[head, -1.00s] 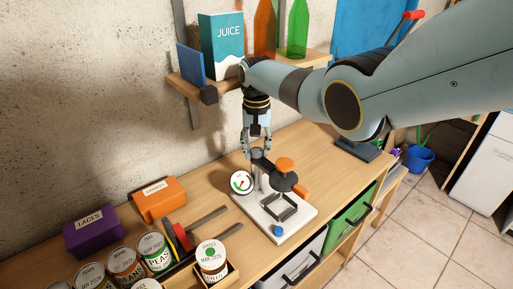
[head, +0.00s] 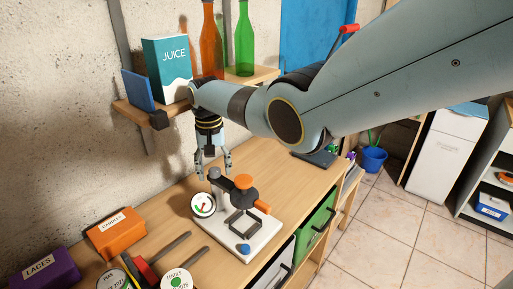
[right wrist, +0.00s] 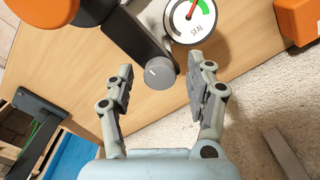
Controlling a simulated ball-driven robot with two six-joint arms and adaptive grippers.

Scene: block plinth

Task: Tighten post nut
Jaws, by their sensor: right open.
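A press-like device with a white base (head: 265,240) stands on the bench, with an orange knob (head: 244,181) and a dark arm. A round grey nut (right wrist: 159,73) with a white mark tops its post; it also shows in the head view (head: 214,173). A dial marked SEAL (right wrist: 190,18) is beside the post, its needle near the green part. My right gripper (head: 213,163) points down over the post top. In the right wrist view its open fingers (right wrist: 160,88) are on either side of the nut, with gaps visible. My left gripper is out of view.
A shelf (head: 130,112) with a juice carton (head: 166,70) and bottles is on the wall behind my right arm. Orange (head: 116,235) and purple (head: 45,272) boxes, tools and cans are at the left. Bare wood (head: 290,175) lies right of the device.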

